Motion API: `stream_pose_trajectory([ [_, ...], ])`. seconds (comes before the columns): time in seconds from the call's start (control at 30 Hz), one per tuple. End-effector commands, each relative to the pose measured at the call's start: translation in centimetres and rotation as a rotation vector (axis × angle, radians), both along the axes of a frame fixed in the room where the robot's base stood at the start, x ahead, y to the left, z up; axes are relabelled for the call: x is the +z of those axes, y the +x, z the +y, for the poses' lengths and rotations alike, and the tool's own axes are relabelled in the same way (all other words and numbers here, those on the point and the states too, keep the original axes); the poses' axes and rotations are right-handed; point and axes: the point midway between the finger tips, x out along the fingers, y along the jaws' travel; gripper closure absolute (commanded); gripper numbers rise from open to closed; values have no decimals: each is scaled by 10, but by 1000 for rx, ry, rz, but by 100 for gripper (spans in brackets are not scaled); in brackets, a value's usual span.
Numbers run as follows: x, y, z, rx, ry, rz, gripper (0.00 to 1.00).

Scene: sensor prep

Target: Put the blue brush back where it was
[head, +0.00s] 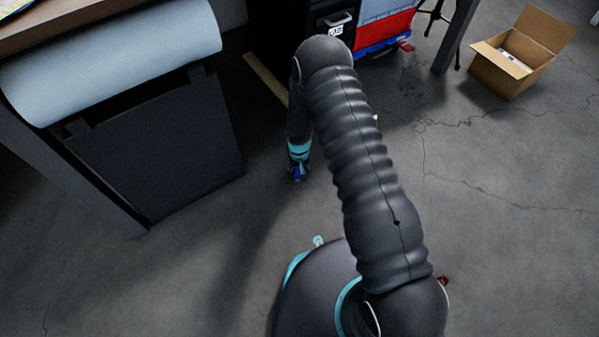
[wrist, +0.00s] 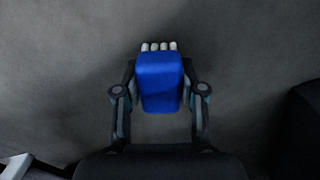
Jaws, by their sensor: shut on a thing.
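My gripper (wrist: 160,88) is shut on the blue brush (wrist: 160,80), which sits between its two fingers in the wrist view. The brush has a blue block body, with several pale tufts or tips showing at its far end. Grey floor lies behind the brush, and no surface touches it in that view. In the head view my gripper (head: 298,172) hangs low at the end of my arm, over the floor. Only a small bit of the blue brush (head: 297,174) shows there. The place where the brush was before cannot be told from these frames.
A table with a white roll (head: 115,60) and a dark panel (head: 155,145) stands at the left. A dark cabinet with a red and blue bin (head: 385,32) is at the back. An open cardboard box (head: 515,60) lies back right. Cracked floor (head: 500,190) at right is clear.

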Motion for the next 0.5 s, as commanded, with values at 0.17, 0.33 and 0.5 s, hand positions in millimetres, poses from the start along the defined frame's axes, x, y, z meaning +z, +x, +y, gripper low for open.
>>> stream_pose_trajectory([
  [0.17,-6,1,0,0,0,-2,100],
  [0.33,-7,0,0,0,0,-1,100],
  [0.5,-9,0,0,0,0,-1,43],
])
